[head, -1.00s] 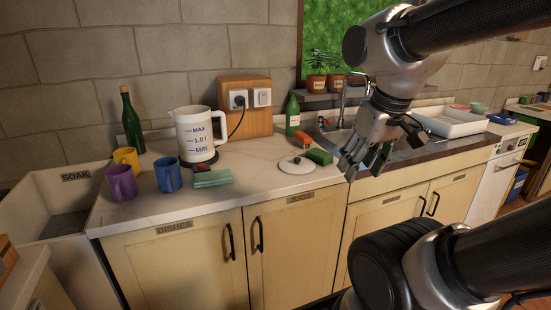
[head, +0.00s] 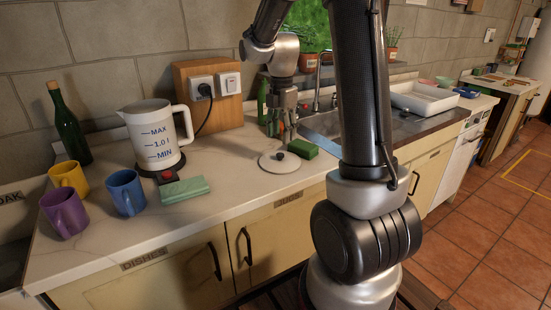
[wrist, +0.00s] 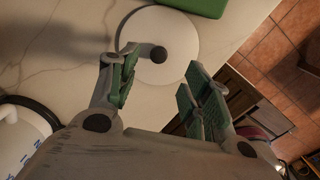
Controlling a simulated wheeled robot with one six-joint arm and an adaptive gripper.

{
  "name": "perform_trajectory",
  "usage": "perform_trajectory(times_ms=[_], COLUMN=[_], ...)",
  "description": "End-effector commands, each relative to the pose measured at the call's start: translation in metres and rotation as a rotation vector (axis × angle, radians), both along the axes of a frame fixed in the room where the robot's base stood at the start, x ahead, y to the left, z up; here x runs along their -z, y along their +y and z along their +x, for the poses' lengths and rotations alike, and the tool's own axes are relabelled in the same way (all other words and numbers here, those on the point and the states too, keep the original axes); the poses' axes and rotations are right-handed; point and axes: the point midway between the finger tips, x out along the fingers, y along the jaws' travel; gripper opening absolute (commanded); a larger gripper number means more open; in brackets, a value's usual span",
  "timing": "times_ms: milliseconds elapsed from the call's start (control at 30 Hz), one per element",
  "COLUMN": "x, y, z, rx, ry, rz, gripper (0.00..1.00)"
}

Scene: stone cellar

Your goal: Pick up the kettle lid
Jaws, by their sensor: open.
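The kettle lid (head: 279,163) is a flat white disc with a dark round knob, lying on the marble counter in the head view. It also shows in the wrist view (wrist: 180,38), with its knob near the left finger. My gripper (head: 281,135) is open and empty, fingers pointing down just behind and above the lid. In the wrist view my gripper (wrist: 160,85) has its two green-padded fingers apart, one on each side of the lid's near part. The white kettle (head: 152,137) stands lidless-looking on its base to the left; its top is only partly visible.
A green sponge (head: 303,147) lies right beside the lid. A green bottle (head: 262,105) stands behind my gripper, near the sink (head: 325,124). The counter in front of the lid is clear.

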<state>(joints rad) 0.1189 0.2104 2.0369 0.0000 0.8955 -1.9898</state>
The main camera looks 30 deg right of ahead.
Motion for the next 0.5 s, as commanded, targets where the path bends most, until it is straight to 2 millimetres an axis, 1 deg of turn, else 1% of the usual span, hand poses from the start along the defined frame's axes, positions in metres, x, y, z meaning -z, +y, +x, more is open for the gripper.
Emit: perform_trajectory(times_ms=[33, 100, 167, 367, 500], x=[0.000, 0.001, 0.004, 0.027, 0.047], y=[0.000, 0.000, 0.000, 0.000, 0.001], z=[0.000, 0.000, 0.000, 0.000, 0.001], rx=[-0.061, -0.126, -0.156, -0.167, -0.166], ry=[-0.001, -0.001, 0.000, 0.002, 0.002], rz=[0.000, 0.000, 0.000, 0.001, 0.001], gripper=[0.49, 0.49, 0.49, 0.49, 0.49])
